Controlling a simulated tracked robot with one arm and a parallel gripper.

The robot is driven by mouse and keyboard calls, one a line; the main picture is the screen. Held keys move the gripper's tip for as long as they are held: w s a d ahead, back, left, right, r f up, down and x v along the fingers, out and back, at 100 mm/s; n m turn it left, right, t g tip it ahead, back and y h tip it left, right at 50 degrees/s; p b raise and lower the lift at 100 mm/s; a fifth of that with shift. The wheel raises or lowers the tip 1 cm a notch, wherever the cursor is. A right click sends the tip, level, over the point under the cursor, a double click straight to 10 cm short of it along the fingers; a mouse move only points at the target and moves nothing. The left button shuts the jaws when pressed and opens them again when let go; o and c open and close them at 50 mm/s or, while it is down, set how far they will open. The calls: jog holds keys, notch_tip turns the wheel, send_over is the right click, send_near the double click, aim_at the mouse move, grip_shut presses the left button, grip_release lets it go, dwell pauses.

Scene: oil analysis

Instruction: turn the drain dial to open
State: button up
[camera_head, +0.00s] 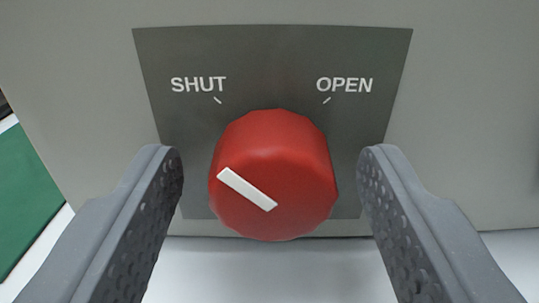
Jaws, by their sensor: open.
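The drain dial (290,150) is a red, many-sided knob on a dark grey label plate (275,60). Its white pointer bar (247,189) slants from upper left to lower right, its upper-left end on the SHUT side. The word SHUT (198,84) is printed at the upper left and OPEN (344,85) at the upper right, each with a short tick mark. My gripper (272,180) is open, with one finger on each side of the dial. A gap shows between each finger and the dial, so neither appears to touch it.
The plate is on a light grey panel (470,120) that fills most of the view. A white surface (265,275) lies below the panel. A green area (25,195) shows at the left edge, with a dark bit above it.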

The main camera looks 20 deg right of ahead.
jog(key=shift+c, duration=0.2)
jog(key=c, duration=0.9)
jog(key=shift+a, duration=0.1)
